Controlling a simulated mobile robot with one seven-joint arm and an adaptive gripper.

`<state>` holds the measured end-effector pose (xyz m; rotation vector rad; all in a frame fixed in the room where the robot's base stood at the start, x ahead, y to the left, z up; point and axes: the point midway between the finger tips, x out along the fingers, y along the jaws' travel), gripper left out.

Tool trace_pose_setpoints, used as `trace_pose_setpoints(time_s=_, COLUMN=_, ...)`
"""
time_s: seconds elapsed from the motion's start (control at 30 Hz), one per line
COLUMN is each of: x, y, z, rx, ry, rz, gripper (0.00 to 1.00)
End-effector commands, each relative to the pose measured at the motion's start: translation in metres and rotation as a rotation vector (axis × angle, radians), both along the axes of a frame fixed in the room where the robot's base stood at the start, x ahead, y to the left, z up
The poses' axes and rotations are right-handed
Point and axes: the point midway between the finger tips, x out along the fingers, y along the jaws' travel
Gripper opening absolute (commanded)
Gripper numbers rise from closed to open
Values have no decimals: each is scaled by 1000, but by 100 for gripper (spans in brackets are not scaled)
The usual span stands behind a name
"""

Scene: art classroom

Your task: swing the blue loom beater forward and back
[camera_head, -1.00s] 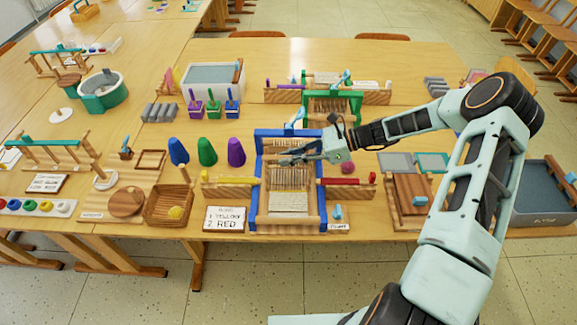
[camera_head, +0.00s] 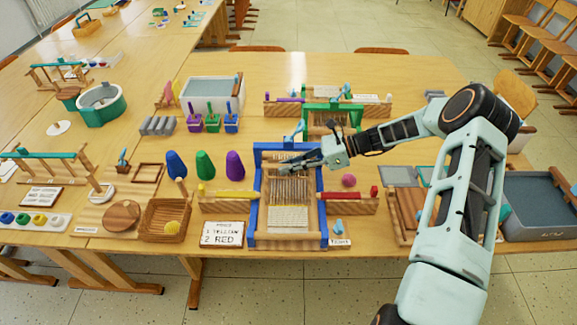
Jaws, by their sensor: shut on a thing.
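The blue loom (camera_head: 256,215) stands on the front table, with pale warp threads (camera_head: 289,190) and woven cloth (camera_head: 288,219) toward its near end. My gripper (camera_head: 297,164) reaches in from the right over the loom's far half. It is shut at the height of the beater, just in front of the blue far crossbar (camera_head: 275,147). The fingers are small here and hide part of the beater, so their exact hold is unclear.
A sign (camera_head: 222,233) reading "1 YELLOW 2 RED" stands left of the loom. Purple, green (camera_head: 205,165) and blue cones stand behind it. A green loom (camera_head: 330,120) is close behind. A pink ball (camera_head: 348,180) lies to the right, near my arm.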

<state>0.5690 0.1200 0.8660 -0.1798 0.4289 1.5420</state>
Motion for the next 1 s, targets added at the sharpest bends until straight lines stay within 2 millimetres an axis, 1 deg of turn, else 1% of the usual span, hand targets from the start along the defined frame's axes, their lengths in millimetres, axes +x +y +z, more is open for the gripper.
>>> trace_pose_setpoints(time_s=0.03, x=1, y=-1, z=-1, rx=-3, ry=-2, rz=-2, gripper=13)
trace_pose_setpoints(time_s=0.17, x=0, y=-1, z=-1, rx=-2, ry=-1, rz=-2, gripper=27)
trace_pose_setpoints(time_s=0.2, x=0, y=-1, z=-1, rx=-2, ry=-1, rz=-2, gripper=29)
trace_pose_setpoints(time_s=0.47, x=0, y=-1, z=0, rx=-1, ry=0, rz=0, gripper=29)
trace_pose_setpoints(time_s=0.57, x=0, y=-7, z=2, rx=-2, ry=0, rz=-1, gripper=29)
trace_pose_setpoints(time_s=0.67, x=1, y=-21, z=7, rx=-3, ry=-1, rz=-2, gripper=29)
trace_pose_setpoints(time_s=0.9, x=3, y=-69, z=27, rx=-5, ry=-3, rz=-4, gripper=29)
trace_pose_setpoints(time_s=1.0, x=3, y=-86, z=34, rx=-4, ry=-2, rz=-3, gripper=29)
